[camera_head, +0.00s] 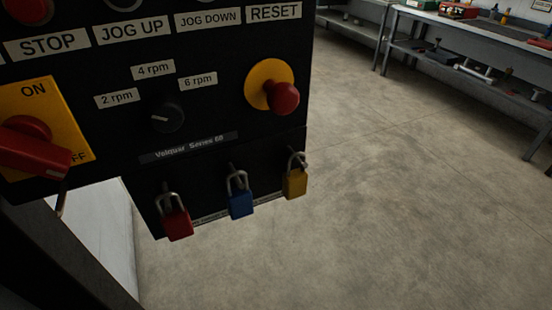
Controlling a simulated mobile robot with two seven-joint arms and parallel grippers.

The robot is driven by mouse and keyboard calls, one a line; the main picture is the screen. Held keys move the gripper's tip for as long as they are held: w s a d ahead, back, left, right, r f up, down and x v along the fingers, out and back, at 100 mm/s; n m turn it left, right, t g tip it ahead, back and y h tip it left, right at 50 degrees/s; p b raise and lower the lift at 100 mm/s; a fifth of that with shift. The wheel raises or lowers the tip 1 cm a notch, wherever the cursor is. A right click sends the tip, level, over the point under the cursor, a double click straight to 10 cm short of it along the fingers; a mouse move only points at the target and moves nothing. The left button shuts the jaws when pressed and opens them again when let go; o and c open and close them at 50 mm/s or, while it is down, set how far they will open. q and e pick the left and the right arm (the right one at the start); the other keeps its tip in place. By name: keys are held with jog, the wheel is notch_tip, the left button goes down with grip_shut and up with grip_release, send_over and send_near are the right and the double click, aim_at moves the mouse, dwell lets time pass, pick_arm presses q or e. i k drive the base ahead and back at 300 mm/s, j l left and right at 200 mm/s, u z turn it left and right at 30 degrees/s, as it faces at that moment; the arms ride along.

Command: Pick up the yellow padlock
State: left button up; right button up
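The yellow padlock (295,185) hangs by its shackle from a hook near the lower right corner of the black control panel (215,110). A blue padlock (241,204) hangs to its left, and a red padlock (177,224) hangs further left. All three hang in a row along the panel's lower strip, apart from each other. Neither of my grippers shows in the head view.
A red emergency button (285,98) on a yellow base sits above the yellow padlock. A red rotary switch (35,150) is at the left. Workbenches (480,62) with tools stand at the back right. The concrete floor (390,200) right of the panel is clear.

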aim_at(294, 182)
jog(key=i+l+u, duration=0.2)
jog(key=u, duration=0.15)
jog(key=i+l+u, duration=0.1)
jog(key=l+u, duration=0.25)
jog(key=i+l+u, duration=0.1)
jog(key=l+u, duration=0.55)
jog(key=l, duration=0.15)
jog(key=i+l+u, duration=0.1)
jog(key=l+u, duration=0.25)
